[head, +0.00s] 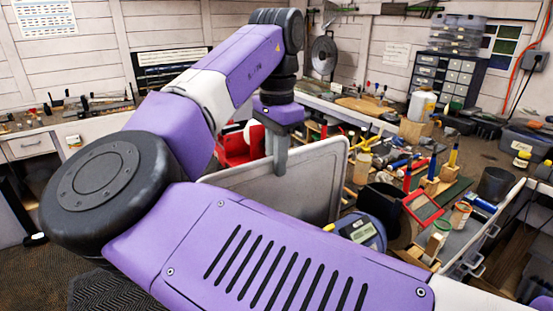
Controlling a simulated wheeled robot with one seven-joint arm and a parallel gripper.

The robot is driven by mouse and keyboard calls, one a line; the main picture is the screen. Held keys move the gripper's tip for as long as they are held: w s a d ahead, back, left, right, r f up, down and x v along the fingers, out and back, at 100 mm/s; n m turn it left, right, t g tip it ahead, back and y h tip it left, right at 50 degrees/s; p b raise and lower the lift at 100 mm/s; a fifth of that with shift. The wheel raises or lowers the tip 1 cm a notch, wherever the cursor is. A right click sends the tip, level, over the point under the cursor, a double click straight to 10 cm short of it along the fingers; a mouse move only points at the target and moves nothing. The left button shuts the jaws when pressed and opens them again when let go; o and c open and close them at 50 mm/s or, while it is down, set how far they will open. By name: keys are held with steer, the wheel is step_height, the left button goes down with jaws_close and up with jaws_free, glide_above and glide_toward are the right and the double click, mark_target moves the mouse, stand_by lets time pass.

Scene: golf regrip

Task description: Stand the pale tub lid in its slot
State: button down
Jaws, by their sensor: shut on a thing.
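The pale tub lid (312,182) is a large light grey panel with a raised rim and rounded corners. It stands on edge, close to upright, in the middle of the head view. My gripper (280,160) points down at the lid's upper edge and is shut on it. One finger shows against the near face; the other is hidden. My own arm covers the lid's lower part and bottom edge. I cannot make out the slot or tell whether the lid touches anything below.
A red bin (232,147) is behind the lid to the left. To the right, the crowded bench holds a red-framed tray (424,207), a dark cup (495,184), a blue-grey device with a display (360,231) and several bottles. A drawer cabinet (444,78) stands at the back.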

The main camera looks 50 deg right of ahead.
steer(key=shift+f, duration=0.7)
stand_by(0.3)
steer(key=c, duration=1.3)
jaws_free()
steer(key=shift+c, duration=0.2)
steer(key=shift+r+b, duration=0.45)
steer(key=shift+r, duration=3.45)
